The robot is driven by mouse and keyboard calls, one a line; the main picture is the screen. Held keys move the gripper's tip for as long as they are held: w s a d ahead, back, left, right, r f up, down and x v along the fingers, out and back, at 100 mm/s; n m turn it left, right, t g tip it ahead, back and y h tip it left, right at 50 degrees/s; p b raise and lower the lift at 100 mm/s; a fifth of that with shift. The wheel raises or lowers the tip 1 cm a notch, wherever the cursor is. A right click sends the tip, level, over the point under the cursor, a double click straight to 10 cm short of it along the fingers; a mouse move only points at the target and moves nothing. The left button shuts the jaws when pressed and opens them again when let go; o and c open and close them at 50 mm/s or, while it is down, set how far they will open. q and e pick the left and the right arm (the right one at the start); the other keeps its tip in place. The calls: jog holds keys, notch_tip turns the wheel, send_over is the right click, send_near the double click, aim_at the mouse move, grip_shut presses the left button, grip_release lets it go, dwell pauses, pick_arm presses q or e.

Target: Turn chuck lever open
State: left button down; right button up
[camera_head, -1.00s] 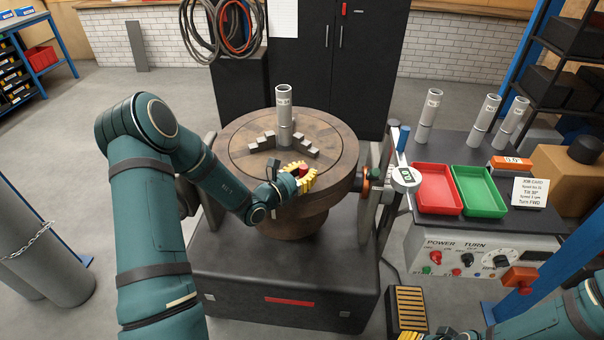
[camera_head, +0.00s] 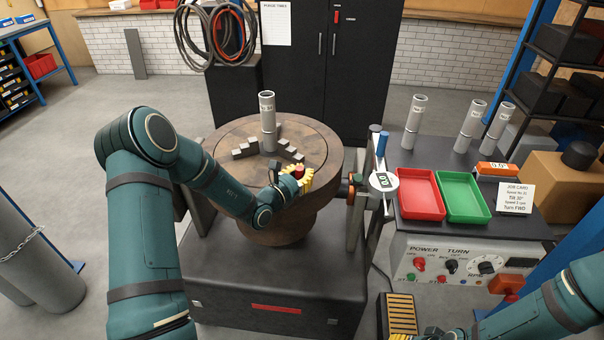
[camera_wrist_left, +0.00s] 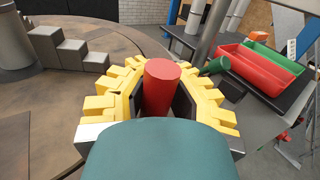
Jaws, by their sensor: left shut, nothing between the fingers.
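The chuck lever's red knob (camera_head: 298,171) stands near the right front of the round brown turntable (camera_head: 225,165). It also shows as a red cylinder in the left wrist view (camera_wrist_left: 161,88). My left gripper (camera_head: 305,181), with yellow fingers, is at the knob. In the wrist view its fingers lie on both sides of the knob; the gripper is shut without a grip on it. The lever's arm is hidden. A grey pipe (camera_head: 268,122) stands upright in the chuck among stepped grey jaws (camera_head: 244,150). My right gripper (camera_head: 402,337) barely shows at the bottom edge.
Right of the turntable are a dial gauge (camera_head: 383,181), a red tray (camera_head: 421,195), a green tray (camera_head: 463,197) and several upright pipes. A control box (camera_head: 450,262) with knobs is below them. A yellow-slatted pedal (camera_head: 398,313) lies on the floor.

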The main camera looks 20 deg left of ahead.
pick_arm(q)
jog(key=shift+w+d+r, duration=0.1)
jog(key=shift+w+d, duration=0.2)
jog(key=shift+d, duration=0.45)
dwell(2.5)
jog(key=c, duration=1.7)
grip_release()
jog(key=o, duration=0.9)
jog(key=shift+s+d+r, duration=0.1)
jog(key=shift+a, duration=0.2)
jog(key=shift+a, duration=0.1)
jog(key=shift+s, duration=0.15)
jog(key=v, duration=1.1)
jog(key=shift+s, duration=0.3)
jog(key=shift+a, duration=0.1)
